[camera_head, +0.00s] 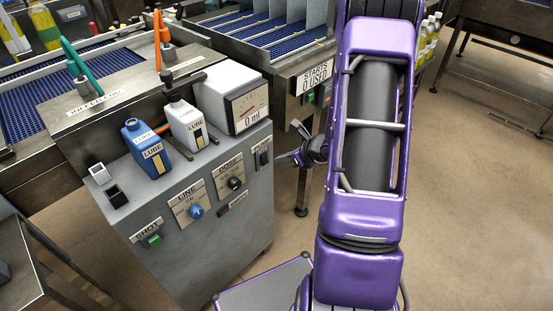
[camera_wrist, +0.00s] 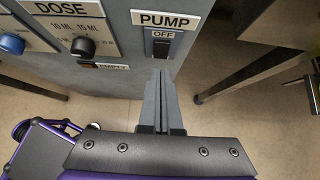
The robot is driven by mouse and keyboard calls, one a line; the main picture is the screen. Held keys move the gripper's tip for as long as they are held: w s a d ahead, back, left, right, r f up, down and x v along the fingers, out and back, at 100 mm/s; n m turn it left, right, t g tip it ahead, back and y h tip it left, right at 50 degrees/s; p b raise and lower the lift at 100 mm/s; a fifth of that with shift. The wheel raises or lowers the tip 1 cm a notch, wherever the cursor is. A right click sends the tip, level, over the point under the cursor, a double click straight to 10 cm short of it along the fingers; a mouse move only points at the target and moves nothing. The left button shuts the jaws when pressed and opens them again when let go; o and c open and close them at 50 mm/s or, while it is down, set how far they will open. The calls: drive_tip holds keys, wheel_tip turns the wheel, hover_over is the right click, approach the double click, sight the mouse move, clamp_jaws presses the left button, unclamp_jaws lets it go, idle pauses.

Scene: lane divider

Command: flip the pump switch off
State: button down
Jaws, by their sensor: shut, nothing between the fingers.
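The pump switch (camera_wrist: 161,49) is a small black rocker under a white PUMP label (camera_wrist: 166,19), with the word OFF at its upper part. It sits at the right end of the grey cabinet's front panel and also shows in the head view (camera_head: 262,158). Which way the rocker is tipped I cannot tell. My gripper (camera_wrist: 163,75) is shut and empty, its grey fingertips just below the switch in the wrist view. In the head view my gripper (camera_head: 280,160) is at the right of the panel, close to the switch. Whether it touches the panel is unclear.
The panel also carries a black DOSE knob (camera_wrist: 83,47), a blue LINE knob (camera_head: 196,211) and a green SHOT button (camera_head: 153,240). A blue bottle (camera_head: 146,150), a white bottle (camera_head: 186,126) and a gauge box (camera_head: 230,100) stand on top. Floor to the right is open.

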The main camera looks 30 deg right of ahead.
drive_tip(key=w+r+p+v, duration=0.1)
drive_tip(key=v, duration=0.7)
drive_tip(key=shift+a+r, duration=0.15)
drive_tip(key=shift+r, duration=0.1)
drive_tip(key=shift+w, duration=0.1)
